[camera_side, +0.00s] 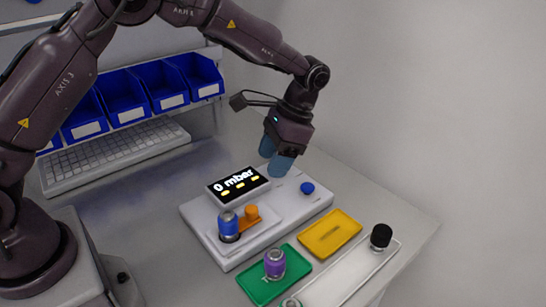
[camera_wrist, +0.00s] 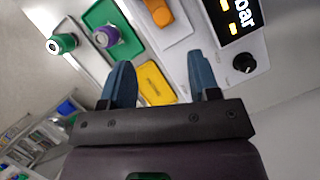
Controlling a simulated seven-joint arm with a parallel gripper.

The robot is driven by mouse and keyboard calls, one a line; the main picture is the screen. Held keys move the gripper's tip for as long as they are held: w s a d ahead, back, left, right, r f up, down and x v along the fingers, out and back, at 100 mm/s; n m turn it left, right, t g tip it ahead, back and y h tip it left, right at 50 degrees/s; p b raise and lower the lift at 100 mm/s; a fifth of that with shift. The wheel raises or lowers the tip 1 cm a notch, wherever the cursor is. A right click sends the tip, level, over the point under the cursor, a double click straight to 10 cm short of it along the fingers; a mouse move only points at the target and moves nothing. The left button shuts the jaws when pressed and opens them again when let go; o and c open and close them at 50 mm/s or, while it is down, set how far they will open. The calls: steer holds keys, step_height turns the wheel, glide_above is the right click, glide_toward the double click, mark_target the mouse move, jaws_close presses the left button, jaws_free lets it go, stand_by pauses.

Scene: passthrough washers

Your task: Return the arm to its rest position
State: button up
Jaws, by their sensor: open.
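My gripper (camera_side: 274,158) points down over the back right part of the white device in the side view. Its two blue fingers stand apart with nothing between them. In the wrist view my gripper (camera_wrist: 158,85) also shows parted and empty, with the yellow tray (camera_wrist: 155,84) seen beyond the gap. My arm reaches across from the left, bent at the elbow. In the side view I cannot tell whether the fingertips touch the device's top.
A purple vial (camera_side: 274,264) stands on a green tray (camera_side: 256,290). Blue bins (camera_side: 124,96) stand behind.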

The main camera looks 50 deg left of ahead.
steer(key=s+a+r+n+t+h, duration=0.1)
steer(key=s+a+r+n+t, duration=0.1)
steer(key=s+r+t, duration=0.3)
steer(key=s+a+r+n+t, duration=0.2)
steer(key=s+a+r+t, duration=0.1)
steer(key=s+r, duration=0.9)
steer(key=shift+s+a+t+h, duration=0.15)
steer(key=shift+s+t+h, duration=0.5)
steer(key=shift+s, duration=2.2)
steer(key=shift+t+y, duration=0.25)
